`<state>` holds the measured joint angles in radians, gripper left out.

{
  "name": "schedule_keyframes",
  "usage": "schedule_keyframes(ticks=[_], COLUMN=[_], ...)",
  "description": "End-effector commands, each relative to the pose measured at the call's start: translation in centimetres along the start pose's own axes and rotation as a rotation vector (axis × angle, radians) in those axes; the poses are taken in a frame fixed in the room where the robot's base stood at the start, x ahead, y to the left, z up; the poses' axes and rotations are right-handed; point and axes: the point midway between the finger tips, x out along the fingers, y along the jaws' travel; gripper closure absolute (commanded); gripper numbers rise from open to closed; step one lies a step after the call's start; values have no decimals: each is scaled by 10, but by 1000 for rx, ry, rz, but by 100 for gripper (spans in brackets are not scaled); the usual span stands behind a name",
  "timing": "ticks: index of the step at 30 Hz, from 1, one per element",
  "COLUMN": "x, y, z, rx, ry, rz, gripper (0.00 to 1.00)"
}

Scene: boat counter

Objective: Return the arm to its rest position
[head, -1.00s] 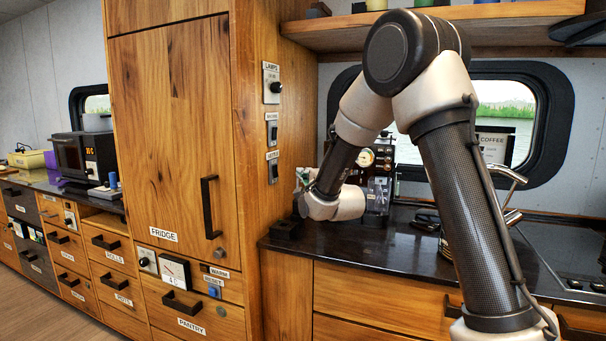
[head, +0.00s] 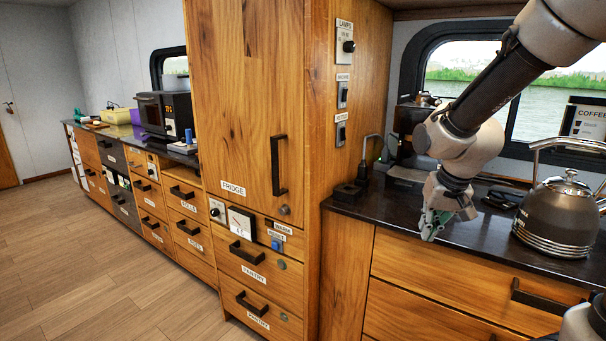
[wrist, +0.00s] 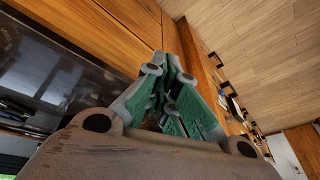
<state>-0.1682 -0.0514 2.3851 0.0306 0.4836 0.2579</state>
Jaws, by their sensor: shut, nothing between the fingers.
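My gripper (head: 431,226) hangs at the front edge of the dark counter (head: 350,207) in the head view, pointing down and away from the drawers' handles. Its green-padded fingers are shut and empty. In the wrist view the fingers (wrist: 172,85) come together over the counter edge, with wooden drawer fronts and the floor beyond. My arm reaches in from the upper right of the head view, bent at the wrist.
A dark kettle (head: 556,218) stands on the counter right of my gripper. The tall fridge cabinet (head: 232,100) rises to the left. A coffee sign (head: 584,122) stands by the window. Open wooden floor (head: 100,270) lies at the left.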

Motion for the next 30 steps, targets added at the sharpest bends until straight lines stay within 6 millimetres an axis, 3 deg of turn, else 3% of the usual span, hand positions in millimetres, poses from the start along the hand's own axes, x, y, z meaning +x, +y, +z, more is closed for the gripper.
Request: schedule_keyframes(ticks=[1, 3, 6, 9, 18, 30], x=[-25, -56, -94, -121, -162, -163], y=[14, 31, 52, 65, 76, 78], z=[27, 66, 111, 139, 147, 147], rx=[-60, -138, -196, -184, -132, -124], ry=[-47, -118, -166, -139, 55, 61], rz=[17, 36, 49, 58, 61, 63], gripper=[100, 100, 100, 100, 100, 100])
